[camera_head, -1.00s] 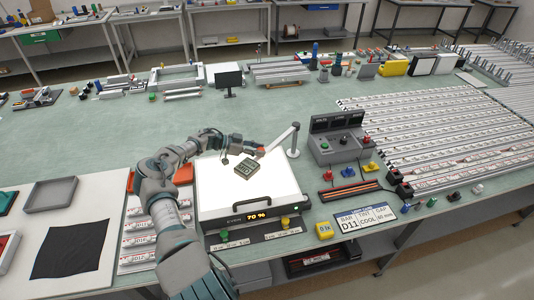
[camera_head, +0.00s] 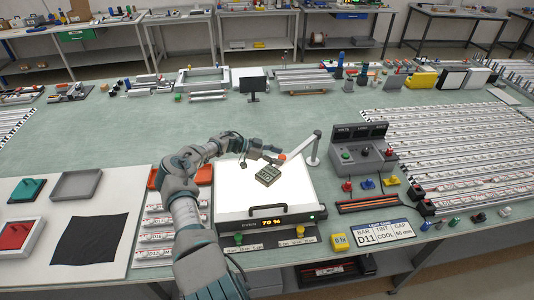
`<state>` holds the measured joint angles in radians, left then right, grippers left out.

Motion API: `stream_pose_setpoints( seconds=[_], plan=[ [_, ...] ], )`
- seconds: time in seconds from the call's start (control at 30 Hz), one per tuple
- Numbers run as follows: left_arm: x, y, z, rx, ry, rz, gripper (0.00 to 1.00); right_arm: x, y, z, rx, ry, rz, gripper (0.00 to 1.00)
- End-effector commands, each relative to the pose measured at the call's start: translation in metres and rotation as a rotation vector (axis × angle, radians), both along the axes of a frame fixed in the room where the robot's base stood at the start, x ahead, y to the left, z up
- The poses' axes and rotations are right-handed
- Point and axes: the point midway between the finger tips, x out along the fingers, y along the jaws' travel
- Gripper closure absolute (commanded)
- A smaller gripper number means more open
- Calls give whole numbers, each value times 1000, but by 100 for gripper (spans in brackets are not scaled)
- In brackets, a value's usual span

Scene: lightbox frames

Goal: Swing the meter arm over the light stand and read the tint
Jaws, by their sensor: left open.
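The light stand (camera_head: 239,201) is a bright white lit panel with a black handle and a front display reading 70 %. The meter arm (camera_head: 301,146) is a pale bar running from a short post at the panel's back right corner to an orange tip over the panel. A small dark square unit (camera_head: 267,176) with a greenish face is over the panel, below the tip; whether it hangs or rests there I cannot tell. My left gripper (camera_head: 262,157) is open beside the orange tip; contact is unclear. The right gripper is out of view.
A grey control box (camera_head: 358,153) with knobs stands right of the panel. A card (camera_head: 374,235) reads BAR D11, TINT COOL, GAP 60 mm. A yellow block (camera_head: 340,242) sits at the front edge.

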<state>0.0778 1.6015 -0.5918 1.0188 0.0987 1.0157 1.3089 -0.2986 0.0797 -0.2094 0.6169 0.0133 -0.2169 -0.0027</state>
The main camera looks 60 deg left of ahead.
Motion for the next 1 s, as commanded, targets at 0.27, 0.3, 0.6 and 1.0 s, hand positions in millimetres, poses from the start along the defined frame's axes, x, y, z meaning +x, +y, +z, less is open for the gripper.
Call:
stream_pose_setpoints(
  seconds=[0.27,0.3,0.6,1.0],
  plan=[
    [-45,26,23,9,4,5,42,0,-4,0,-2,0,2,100],
    [-52,29,26,7,2,3,42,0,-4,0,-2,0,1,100],
    [-88,51,40,2,-2,2,42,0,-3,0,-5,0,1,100],
    [-91,51,43,2,-2,1,42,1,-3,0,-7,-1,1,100]
  ],
)
